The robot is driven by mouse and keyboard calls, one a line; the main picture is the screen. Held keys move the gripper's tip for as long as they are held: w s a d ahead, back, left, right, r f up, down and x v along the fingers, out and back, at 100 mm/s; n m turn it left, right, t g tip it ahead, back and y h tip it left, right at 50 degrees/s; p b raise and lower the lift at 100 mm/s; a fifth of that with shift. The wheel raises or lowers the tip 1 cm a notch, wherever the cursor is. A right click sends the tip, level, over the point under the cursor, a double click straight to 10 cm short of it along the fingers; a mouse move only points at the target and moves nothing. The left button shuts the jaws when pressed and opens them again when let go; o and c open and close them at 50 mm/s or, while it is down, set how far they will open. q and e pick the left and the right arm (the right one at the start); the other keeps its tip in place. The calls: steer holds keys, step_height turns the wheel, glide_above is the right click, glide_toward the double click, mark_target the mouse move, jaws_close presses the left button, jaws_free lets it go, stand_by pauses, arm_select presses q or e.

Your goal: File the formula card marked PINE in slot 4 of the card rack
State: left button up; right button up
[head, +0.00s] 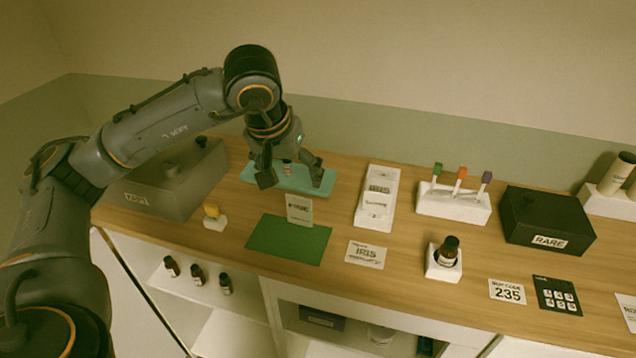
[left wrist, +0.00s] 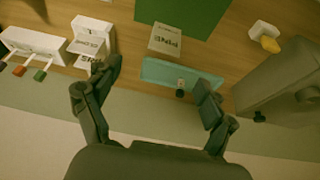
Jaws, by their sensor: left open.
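The PINE card (head: 299,210) is a pale card that appears to stand upright at the back edge of the green mat (head: 280,243). In the left wrist view the PINE card (left wrist: 165,40) shows upside down, ahead of the fingers. My left gripper (head: 291,179) is open and empty, over the teal tray (head: 250,175) behind the card, apart from it. Its spread fingers (left wrist: 158,80) also show in the left wrist view. A white holder (head: 365,208) with lettered cards stands to the right, possibly the card rack; its slot numbers are unreadable. My right gripper is out of view.
A small bottle (head: 287,167) is on the teal tray. A grey box (head: 180,185) and a yellow-topped piece (head: 212,212) are at left. A flat IRIS card (head: 366,255), a bottle in a white holder (head: 447,252), coloured sticks (head: 460,178) and a black RARE box (head: 548,218) are right.

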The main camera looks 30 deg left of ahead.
mark_target(299, 203)
arm_select(q)
steer(key=x, duration=0.2)
steer(key=p+x, duration=0.1)
steer(key=x, duration=0.2)
steer(key=a+x, duration=0.1)
steer(key=x, duration=0.1)
steer(key=shift+w+f, duration=0.25)
steer(key=p+x, duration=0.1)
steer(key=x, duration=0.2)
steer(key=p+x, duration=0.1)
steer(key=shift+s+f+p, duration=0.2)
steer(key=shift+f+p, duration=0.1)
steer(key=shift+f, duration=0.1)
steer(key=shift+w+f, duration=0.25)
steer(key=shift+f, duration=0.2)
steer(key=c, duration=0.9)
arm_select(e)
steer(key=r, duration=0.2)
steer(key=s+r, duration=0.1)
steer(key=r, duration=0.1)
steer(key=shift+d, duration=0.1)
